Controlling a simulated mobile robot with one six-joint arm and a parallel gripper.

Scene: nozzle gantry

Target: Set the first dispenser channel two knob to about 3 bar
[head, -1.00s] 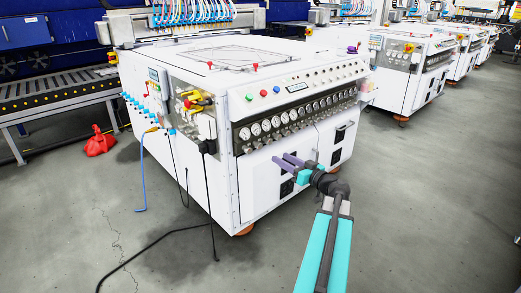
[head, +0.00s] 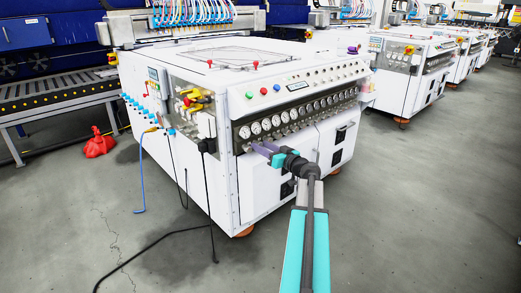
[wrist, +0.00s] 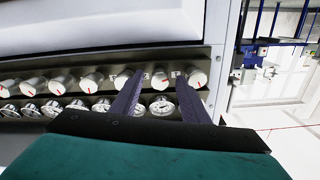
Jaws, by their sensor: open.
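The first dispenser (head: 180,60) is the near white machine in the head view, with a row of round gauges (head: 267,124) above a row of knobs. The wrist view is upside down, so the knobs lie above the gauges there. The knob second from the panel's end, seemingly channel two (wrist: 160,81), is grey with a red mark. The gauge by it (wrist: 161,104) has a reading too small to tell. My gripper (wrist: 165,76) is open, its purple fingers either side of that knob in the picture; contact cannot be told. My gripper is also at the panel's left end in the head view (head: 262,149).
More knobs (wrist: 92,81) stand close beside in the same row. The end knob (wrist: 196,77) is partly behind one finger. Cables (head: 175,160) hang at the machine's left side and lie on the floor. Open floor (head: 420,210) lies to the right.

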